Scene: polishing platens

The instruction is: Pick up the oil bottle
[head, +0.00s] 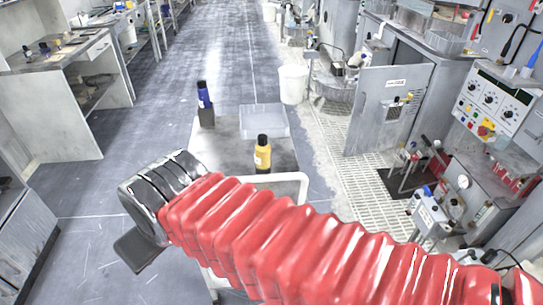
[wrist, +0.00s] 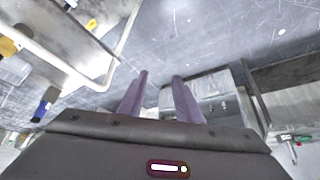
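A yellow bottle with a black cap (head: 263,154) stands upright near the front right of a small grey cart top (head: 225,152). A dark bottle with a blue upper part (head: 205,104) stands at its back left. No readable label shows which one holds oil. In the wrist view the yellow bottle (wrist: 9,47) is at the left edge, and the blue and dark bottle (wrist: 42,108) is below it. My gripper (wrist: 160,75) has its two purplish fingers apart with nothing between them. It is off to the side of the cart, away from both bottles. In the head view its fingers are hidden.
A clear tray (head: 264,121) sits at the back right of the cart, which has a white handle (head: 298,186) at its front. A white bucket (head: 293,84) stands beyond. Benches line the left, machines the right. The floor (head: 190,55) between is open.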

